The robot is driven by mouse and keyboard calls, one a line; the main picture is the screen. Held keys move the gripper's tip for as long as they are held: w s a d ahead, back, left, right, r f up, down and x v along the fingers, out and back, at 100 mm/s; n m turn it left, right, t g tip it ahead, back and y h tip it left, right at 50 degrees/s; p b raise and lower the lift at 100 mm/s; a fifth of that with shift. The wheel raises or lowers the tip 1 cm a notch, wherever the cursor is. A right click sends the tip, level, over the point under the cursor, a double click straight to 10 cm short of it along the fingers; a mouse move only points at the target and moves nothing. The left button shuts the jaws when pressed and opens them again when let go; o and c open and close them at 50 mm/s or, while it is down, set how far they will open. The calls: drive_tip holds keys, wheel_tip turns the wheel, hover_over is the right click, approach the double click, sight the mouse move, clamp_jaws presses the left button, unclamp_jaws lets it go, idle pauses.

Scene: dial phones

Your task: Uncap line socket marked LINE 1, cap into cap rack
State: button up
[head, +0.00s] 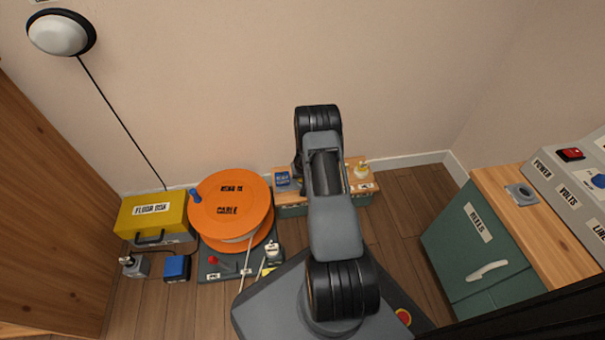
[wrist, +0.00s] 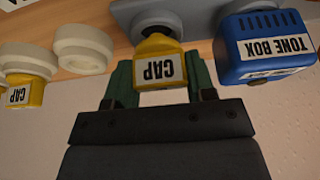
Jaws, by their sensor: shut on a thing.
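A yellow cap (wrist: 158,48) with an upside-down CAP label is between the green fingers of my gripper (wrist: 161,86) in the wrist view. The gripper is shut on it. Behind the cap is a dark round socket (wrist: 153,28) on a grey plate (wrist: 190,14). I cannot tell whether cap and socket still touch. No LINE 1 mark is readable. At the left, a second yellow cap (wrist: 24,88) sits at a white ring (wrist: 28,58), beside an empty white ring (wrist: 83,50). In the head view my arm hides the gripper and held cap.
An orange cable reel (head: 230,212) and yellow FLOOR BOX (head: 155,217) stand left. A green cabinet (head: 470,255) stands right, with floor between.

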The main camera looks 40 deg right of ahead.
drive_tip(key=shift+f, duration=0.4)
drive_tip(key=o, duration=1.1)
drive_tip(key=c, duration=0.3)
drive_tip(key=shift+c, duration=0.2)
wheel_tip(320, 180, up, 8)
drive_tip(key=p, duration=0.7)
drive_tip(key=shift+f, duration=0.25)
